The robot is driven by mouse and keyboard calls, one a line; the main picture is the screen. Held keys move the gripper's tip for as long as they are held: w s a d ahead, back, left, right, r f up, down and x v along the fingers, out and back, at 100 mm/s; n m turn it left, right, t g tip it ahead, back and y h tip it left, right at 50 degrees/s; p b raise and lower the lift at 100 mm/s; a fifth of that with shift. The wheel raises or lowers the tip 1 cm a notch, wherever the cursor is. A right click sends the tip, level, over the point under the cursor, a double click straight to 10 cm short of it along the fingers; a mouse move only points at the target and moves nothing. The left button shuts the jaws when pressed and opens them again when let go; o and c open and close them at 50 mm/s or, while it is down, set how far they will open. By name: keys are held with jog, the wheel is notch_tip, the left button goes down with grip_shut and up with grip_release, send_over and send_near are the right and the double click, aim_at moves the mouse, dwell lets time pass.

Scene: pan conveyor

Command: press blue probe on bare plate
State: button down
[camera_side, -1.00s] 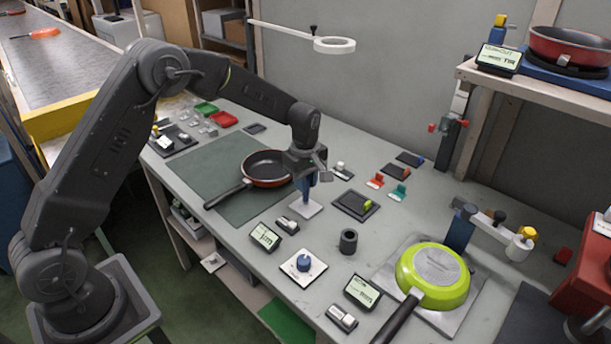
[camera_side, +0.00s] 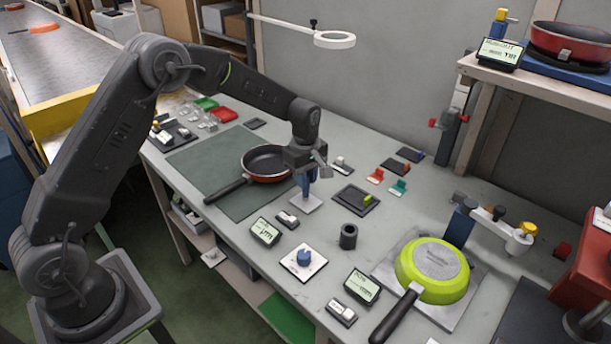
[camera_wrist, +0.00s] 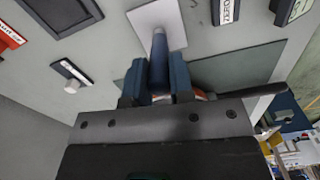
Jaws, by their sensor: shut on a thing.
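My gripper (camera_side: 305,172) is shut on the blue probe (camera_side: 305,184) and holds it upright, tip down. The bare plate (camera_side: 312,207) is a small pale square on the bench under the probe. In the wrist view the probe (camera_wrist: 158,75) sits between the two blue-grey fingers, and its tip overlaps the pale plate (camera_wrist: 172,15). The tip seems to meet the plate in the side view, but I cannot tell whether it presses on it. A meter with a lit display (camera_side: 265,231) stands in front of the plate; its reading is too small to read.
A red pan (camera_side: 268,164) lies on the green mat just left of my gripper. A dark ring (camera_side: 348,237), a white plate with a blue knob (camera_side: 303,258) and an upturned lime-green pan (camera_side: 433,270) are to the right. A ring lamp (camera_side: 334,39) overhangs the back.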

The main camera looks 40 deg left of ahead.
jog(key=shift+f, duration=0.45)
dwell(1.1)
jog(key=shift+r, duration=3.6)
